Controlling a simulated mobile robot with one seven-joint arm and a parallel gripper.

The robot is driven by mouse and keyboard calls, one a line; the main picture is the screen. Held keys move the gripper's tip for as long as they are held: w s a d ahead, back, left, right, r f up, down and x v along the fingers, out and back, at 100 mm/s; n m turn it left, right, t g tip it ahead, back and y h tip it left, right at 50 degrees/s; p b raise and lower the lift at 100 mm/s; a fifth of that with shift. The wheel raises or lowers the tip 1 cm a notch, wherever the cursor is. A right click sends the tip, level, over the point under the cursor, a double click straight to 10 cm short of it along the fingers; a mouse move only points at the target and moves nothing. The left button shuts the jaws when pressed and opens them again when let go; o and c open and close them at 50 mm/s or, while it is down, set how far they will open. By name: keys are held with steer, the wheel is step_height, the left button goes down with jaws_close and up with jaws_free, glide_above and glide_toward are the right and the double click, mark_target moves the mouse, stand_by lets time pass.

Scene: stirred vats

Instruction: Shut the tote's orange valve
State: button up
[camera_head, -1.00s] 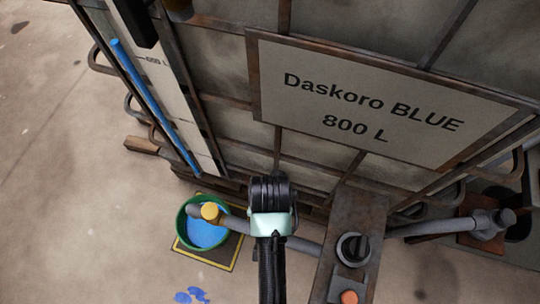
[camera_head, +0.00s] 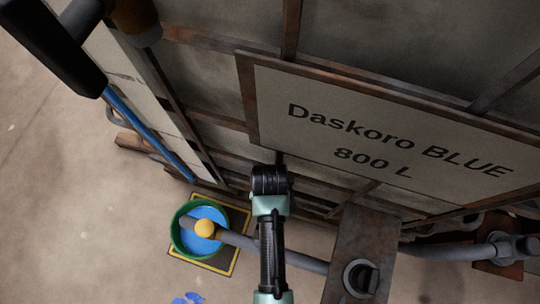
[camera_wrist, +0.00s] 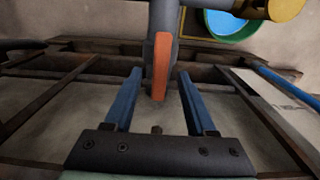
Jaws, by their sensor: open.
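The orange valve handle (camera_wrist: 161,66) shows in the wrist view as a flat bar, lengthwise along a grey pipe body (camera_wrist: 163,18). My gripper (camera_wrist: 159,74) is open, with one blue finger on each side of the handle and a gap on both sides. The tote (camera_head: 350,50) is a caged tank labelled "Daskoro BLUE 800 L". In the head view my arm hides the valve handle, and my gripper's fingers cannot be made out.
A rusty post (camera_head: 357,238) with a black knob (camera_head: 360,278) stands right of my arm. Another grey pipe (camera_head: 450,252) runs off right. Blue spills (camera_head: 187,299) mark the floor; the left floor is clear.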

steer(key=shift+f+b, duration=0.5)
steer(key=shift+f, duration=1.35)
jaws_close()
